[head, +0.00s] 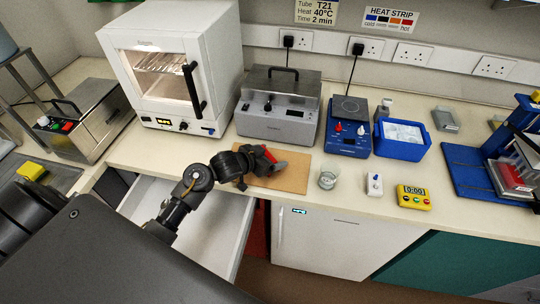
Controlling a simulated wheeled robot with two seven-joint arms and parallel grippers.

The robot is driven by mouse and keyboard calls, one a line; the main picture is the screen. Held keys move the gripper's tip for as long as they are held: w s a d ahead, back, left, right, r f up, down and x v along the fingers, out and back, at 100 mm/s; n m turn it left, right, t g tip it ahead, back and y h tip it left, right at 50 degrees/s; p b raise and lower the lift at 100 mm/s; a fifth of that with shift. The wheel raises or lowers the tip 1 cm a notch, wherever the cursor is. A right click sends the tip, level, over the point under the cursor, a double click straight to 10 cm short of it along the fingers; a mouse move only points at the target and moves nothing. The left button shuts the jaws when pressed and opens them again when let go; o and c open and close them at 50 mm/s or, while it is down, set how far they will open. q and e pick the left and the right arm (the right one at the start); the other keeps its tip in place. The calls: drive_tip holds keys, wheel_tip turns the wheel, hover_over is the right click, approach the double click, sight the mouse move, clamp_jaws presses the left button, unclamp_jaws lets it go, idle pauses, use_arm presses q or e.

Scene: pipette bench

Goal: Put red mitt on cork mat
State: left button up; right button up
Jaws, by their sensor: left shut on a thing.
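The cork mat (293,178) lies flat on the bench near its front edge, in front of the grey metal bath. My left gripper (275,165) is over the mat and shut on the red mitt (268,154). Only a small red part of the mitt shows between the dark gripper parts; the rest is hidden. I cannot tell whether the mitt touches the mat. My arm covers the left part of the mat. My right gripper is not in view.
A white oven (170,70) and the grey metal bath (278,105) stand behind. A glass beaker (327,179), a small white device (374,185) and a yellow timer (413,197) stand to the right. An open drawer (215,225) juts out below.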

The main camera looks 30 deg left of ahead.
use_arm(q)
drive_tip(key=o, duration=0.9)
drive_tip(key=shift+c, duration=0.2)
drive_tip(key=v, duration=1.2)
